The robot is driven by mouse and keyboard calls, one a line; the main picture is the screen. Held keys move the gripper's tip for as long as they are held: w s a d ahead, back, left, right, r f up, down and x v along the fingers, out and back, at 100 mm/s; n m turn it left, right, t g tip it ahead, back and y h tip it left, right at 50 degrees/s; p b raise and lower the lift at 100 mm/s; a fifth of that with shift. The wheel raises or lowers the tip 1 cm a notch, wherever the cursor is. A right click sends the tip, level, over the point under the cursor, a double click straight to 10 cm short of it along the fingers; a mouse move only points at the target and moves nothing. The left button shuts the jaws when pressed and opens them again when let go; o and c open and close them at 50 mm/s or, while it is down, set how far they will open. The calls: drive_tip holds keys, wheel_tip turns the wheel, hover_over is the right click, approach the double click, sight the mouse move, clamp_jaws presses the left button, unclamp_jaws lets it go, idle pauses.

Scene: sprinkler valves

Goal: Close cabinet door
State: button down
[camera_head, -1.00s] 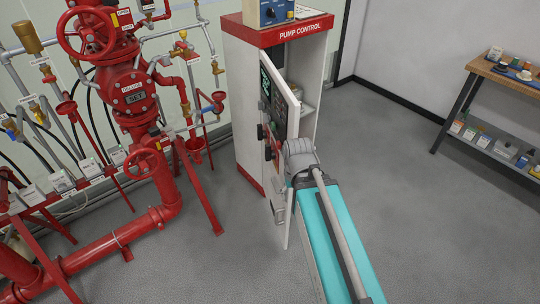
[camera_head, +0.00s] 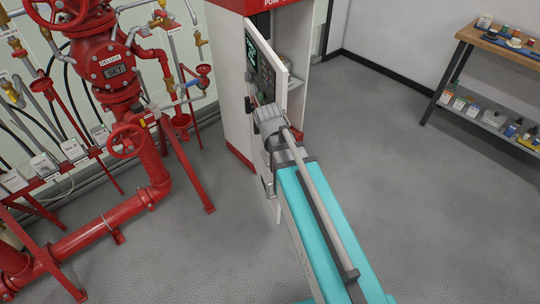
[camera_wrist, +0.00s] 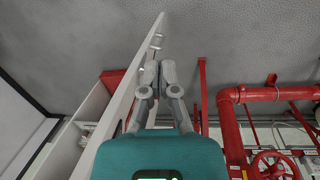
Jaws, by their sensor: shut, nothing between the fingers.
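The white pump control cabinet (camera_head: 235,95) with a red top stands near the middle of the head view. Its door (camera_head: 285,95) is open, swung toward me, with a dark control panel on its outer face. Pale shelf space shows behind it. In the wrist view the door (camera_wrist: 123,98) is a white slab running up the middle. My gripper (camera_wrist: 160,72) is shut and empty, just right of the door on its outer side. I cannot tell whether it touches the door. In the head view my arm hides most of the gripper and part of the door.
Red deluge piping (camera_head: 112,70) with valves and handwheels stands left of the cabinet, also at the right of the wrist view. A workbench (camera_head: 500,55) with small items is at the far right. Grey floor (camera_head: 385,150) between cabinet and bench is clear.

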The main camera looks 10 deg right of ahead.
drive_tip(key=w+a+f+n+h+b, duration=0.3)
drive_tip(key=w+a+f+n+b, duration=0.1)
drive_tip(key=w+n+b, duration=0.3)
drive_tip(key=w+a+f+n+t+h+b, duration=0.1)
drive_tip(key=w+a+f+n+h+b, duration=0.3)
drive_tip(key=w, duration=0.8)
wheel_tip(320, 180, down, 2)
drive_tip(key=a+n+b, duration=0.1)
drive_tip(key=n+b, duration=0.2)
drive_tip(key=n, duration=0.1)
drive_tip(key=shift+a+f, duration=0.2)
drive_tip(key=shift+f, duration=0.05)
drive_tip(key=shift+d+f+b, duration=0.1)
drive_tip(key=shift+f+b, duration=0.05)
drive_tip(key=shift+b, duration=0.15)
drive_tip(key=b, duration=0.7)
hover_over(267, 160)
wheel_tip(267, 160, down, 7)
drive_tip(key=shift+r, duration=0.1)
drive_tip(key=shift+w+d, duration=0.1)
drive_tip(key=shift+d, duration=0.75)
drive_tip(key=shift+d, duration=0.1)
